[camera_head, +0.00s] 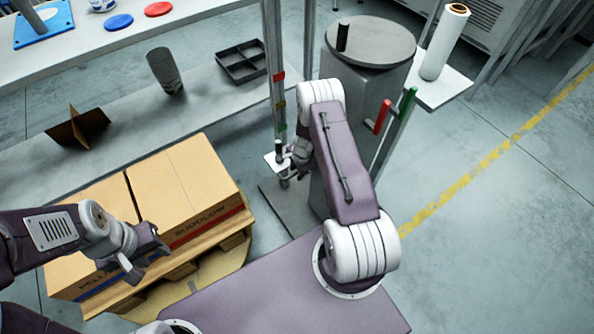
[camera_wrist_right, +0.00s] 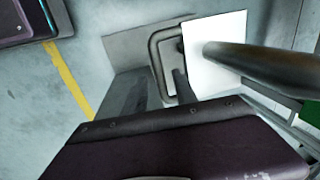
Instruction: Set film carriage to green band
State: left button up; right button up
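The film carriage (camera_head: 272,160) is a small white plate with an upright dark rod, low on the grey mast (camera_head: 273,40). The mast bears a red band (camera_head: 279,76), an olive band (camera_head: 280,104) and a green band (camera_head: 282,127). The carriage sits just below the green band. In the right wrist view the white plate (camera_wrist_right: 208,75) has a dark looped handle (camera_wrist_right: 155,60) beside it. My right gripper (camera_head: 293,158) is at the carriage; its fingertips are not clear, nor whether it grips the handle. My left gripper (camera_head: 145,255) is open and empty over the boxes.
Cartons (camera_head: 182,185) stand on a wooden pallet (camera_head: 235,238) at left. A grey pillar (camera_head: 345,150) with a round top stands right of the mast. A film roll (camera_head: 445,42) stands on a white shelf. Red (camera_head: 383,117) and green (camera_head: 408,102) handles stick out nearby.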

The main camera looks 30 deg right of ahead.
jog(key=shift+r, duration=0.1)
notch_tip(320, 180, up, 9)
jog(key=s+p, duration=0.1)
jog(key=p, duration=0.2)
jog(key=shift+s, duration=0.3)
